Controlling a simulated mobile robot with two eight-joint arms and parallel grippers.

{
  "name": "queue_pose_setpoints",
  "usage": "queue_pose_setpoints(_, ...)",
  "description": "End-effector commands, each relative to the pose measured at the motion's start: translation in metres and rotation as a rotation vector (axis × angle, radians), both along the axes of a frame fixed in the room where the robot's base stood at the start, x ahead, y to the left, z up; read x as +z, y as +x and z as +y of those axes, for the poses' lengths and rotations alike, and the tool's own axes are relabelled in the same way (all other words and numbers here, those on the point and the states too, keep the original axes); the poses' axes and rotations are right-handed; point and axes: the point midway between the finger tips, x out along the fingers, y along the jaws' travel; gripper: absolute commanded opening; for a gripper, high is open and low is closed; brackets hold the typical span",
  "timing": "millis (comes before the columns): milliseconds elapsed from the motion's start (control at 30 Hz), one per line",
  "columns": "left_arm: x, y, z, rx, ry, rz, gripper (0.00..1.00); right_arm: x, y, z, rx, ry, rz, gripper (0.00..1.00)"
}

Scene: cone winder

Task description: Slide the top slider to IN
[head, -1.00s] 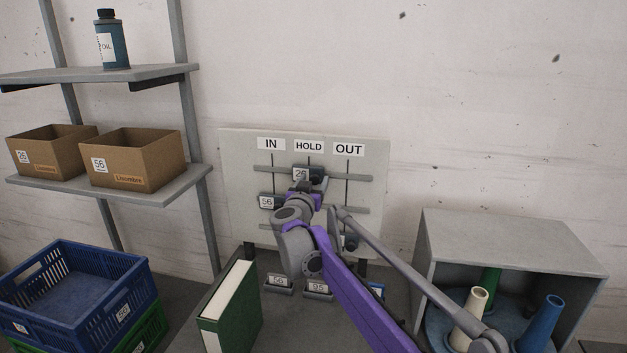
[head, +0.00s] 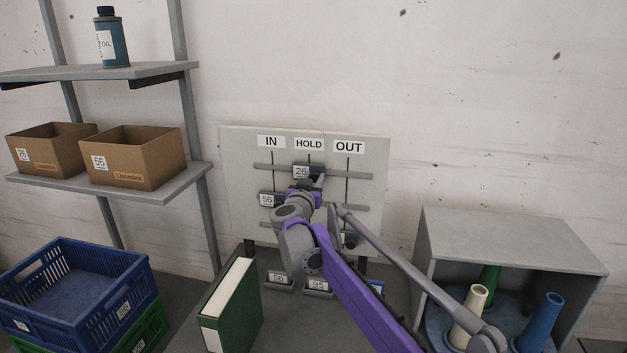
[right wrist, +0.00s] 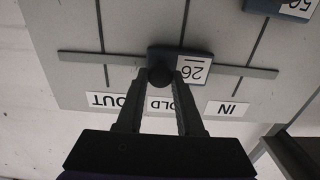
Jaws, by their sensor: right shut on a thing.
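The top slider (head: 316,171), dark with a white label 26, sits on the top rail (head: 350,176) of the grey board (head: 236,150), at the HOLD line. It also shows in the right wrist view (right wrist: 200,54), where the picture is upside down. My right gripper (right wrist: 164,80) is shut on the slider's round dark knob, with its fingers on both sides. The IN sign (head: 271,142) is at the board's left, the HOLD sign (head: 309,145) in the middle, the OUT sign (head: 348,148) at the right. My left gripper is not in view.
A lower slider (head: 350,240) is at the OUT line, partly behind my arm. A green binder (head: 231,300) stands in front of the board. A grey cabinet (head: 515,240) is at right.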

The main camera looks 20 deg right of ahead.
Motion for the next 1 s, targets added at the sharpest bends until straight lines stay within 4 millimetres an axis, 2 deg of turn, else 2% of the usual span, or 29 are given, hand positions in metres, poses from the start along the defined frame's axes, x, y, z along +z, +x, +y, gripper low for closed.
queue_pose_setpoints(900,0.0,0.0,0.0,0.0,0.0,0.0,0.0,0.0001,0.0001,0.0001,0.0,0.0,0.0,0.0)
queue_pose_setpoints(1000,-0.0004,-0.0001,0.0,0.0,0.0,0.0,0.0,-0.0001,0.0041,0.0051,0.002,0.0,0.0,0.0)
